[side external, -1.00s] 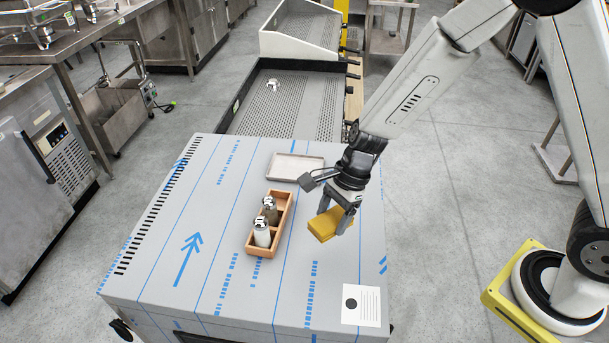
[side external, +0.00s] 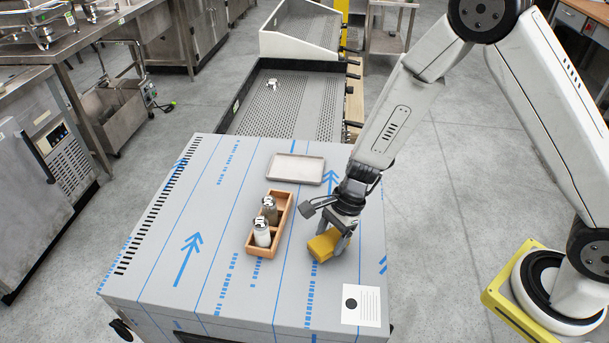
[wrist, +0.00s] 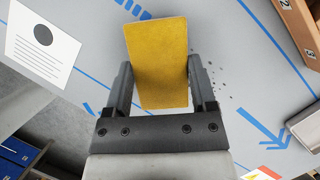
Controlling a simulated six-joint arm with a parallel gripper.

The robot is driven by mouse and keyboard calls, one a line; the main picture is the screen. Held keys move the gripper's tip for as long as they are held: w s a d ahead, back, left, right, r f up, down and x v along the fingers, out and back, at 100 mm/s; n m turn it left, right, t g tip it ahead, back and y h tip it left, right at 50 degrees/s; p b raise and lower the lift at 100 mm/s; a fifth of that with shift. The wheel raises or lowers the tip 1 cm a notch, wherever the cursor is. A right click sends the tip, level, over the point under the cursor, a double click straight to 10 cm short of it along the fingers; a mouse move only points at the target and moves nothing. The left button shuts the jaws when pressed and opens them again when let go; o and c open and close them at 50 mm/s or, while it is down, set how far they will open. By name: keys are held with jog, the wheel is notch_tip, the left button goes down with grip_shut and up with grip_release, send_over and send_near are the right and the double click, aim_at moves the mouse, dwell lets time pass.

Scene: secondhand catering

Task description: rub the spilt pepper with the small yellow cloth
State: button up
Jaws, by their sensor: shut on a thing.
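The small yellow cloth (side external: 327,244) is a folded, thick pad. My gripper (side external: 340,238) is shut on it at the right front of the steel top, low and close to the surface; I cannot tell whether the cloth touches it. In the wrist view the cloth (wrist: 158,62) fills the space between the two fingers of my gripper (wrist: 160,88). The spilt pepper (wrist: 222,78) shows there as scattered dark specks just right of the right finger. The cloth and finger may hide more of it. I cannot make the pepper out in the side view.
A wooden caddy (side external: 281,213) with a white-filled shaker (side external: 262,232) and a darker shaker (side external: 270,209) stands left of the cloth. A pale tray (side external: 296,168) lies behind. A white card (side external: 361,305) lies at the front right corner. The steel top (side external: 160,265) is clear at left.

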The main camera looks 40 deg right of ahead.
jog(key=shift+w+d+f, duration=0.15)
jog(key=shift+f, duration=0.45)
jog(key=shift+w+d, duration=0.25)
jog(key=shift+w, duration=0.05)
jog(key=shift+c, duration=0.5)
jog(key=shift+w+d, duration=3.25)
jog(key=shift+d, duration=0.1)
jog(key=shift+s+a, duration=3.8)
jog(key=shift+a, duration=0.05)
jog(key=shift+d+r, duration=0.1)
jog(key=shift+r, duration=4)
